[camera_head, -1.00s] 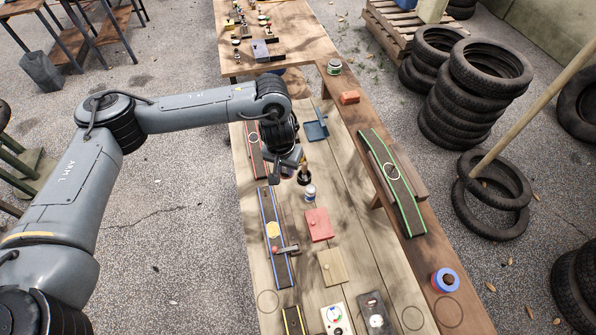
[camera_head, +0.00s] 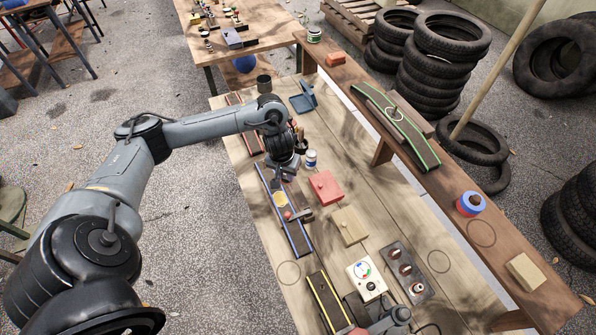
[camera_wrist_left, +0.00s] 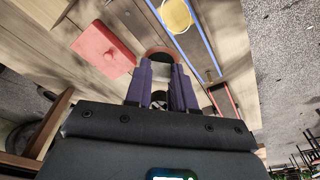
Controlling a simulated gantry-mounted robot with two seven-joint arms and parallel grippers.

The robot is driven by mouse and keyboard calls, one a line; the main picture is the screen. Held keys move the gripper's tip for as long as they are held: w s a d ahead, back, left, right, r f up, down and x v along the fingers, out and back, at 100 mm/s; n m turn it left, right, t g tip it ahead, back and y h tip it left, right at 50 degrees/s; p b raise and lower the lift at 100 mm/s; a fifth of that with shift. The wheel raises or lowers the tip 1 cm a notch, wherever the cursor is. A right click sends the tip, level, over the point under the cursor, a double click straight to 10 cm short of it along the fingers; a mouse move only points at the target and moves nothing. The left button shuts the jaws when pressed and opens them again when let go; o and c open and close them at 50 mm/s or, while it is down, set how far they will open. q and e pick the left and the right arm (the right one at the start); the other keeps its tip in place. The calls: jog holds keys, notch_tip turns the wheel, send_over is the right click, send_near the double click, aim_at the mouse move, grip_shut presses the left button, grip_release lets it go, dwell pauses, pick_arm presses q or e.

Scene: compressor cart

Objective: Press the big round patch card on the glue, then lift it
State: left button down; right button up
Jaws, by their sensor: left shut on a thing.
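A yellow round glue patch (camera_head: 280,199) lies on the blue-edged dark strip (camera_head: 298,238); it also shows at the top of the left wrist view (camera_wrist_left: 175,15). My left gripper (camera_head: 283,171) is above the far part of this strip, just beyond the glue. In the left wrist view its purple fingers (camera_wrist_left: 161,75) are shut on a dark round piece with an orange-red rim (camera_wrist_left: 160,51), which looks like the big round patch card. The card is apart from the glue in that view. Part of my right gripper (camera_head: 385,322) shows at the bottom edge; its fingers are unclear.
A red block (camera_head: 325,187), a wooden block (camera_head: 348,226) and a small blue-white can (camera_head: 311,159) stand right of the strip. A small lever with a red knob (camera_head: 297,214) sits beside the glue. A dial box (camera_head: 366,279) is nearer.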

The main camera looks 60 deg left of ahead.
pick_arm(q)
jog(key=s+f+b, duration=0.1)
jog(key=f+b, duration=0.1)
jog(key=s+f+b, duration=0.1)
jog(key=f+b, duration=0.5)
jog(key=shift+s+a+f, duration=0.25)
jog(key=shift+s+a, duration=0.05)
jog(key=shift+s, duration=0.1)
pick_arm(e)
notch_tip(320, 180, down, 8)
jog(key=shift+d+f, duration=0.1)
jog(key=shift+f, duration=0.1)
pick_arm(q)
jog(key=shift+f, duration=0.15)
pick_arm(e)
jog(key=shift+r, duration=0.1)
pick_arm(q)
jog(key=shift+f, duration=0.75)
jog(key=shift+p, duration=0.75)
pick_arm(e)
jog(key=shift+r, duration=0.7)
jog(key=shift+r, duration=0.15)
pick_arm(q)
jog(key=shift+p, duration=0.65)
pick_arm(e)
jog(key=shift+r, duration=0.5)
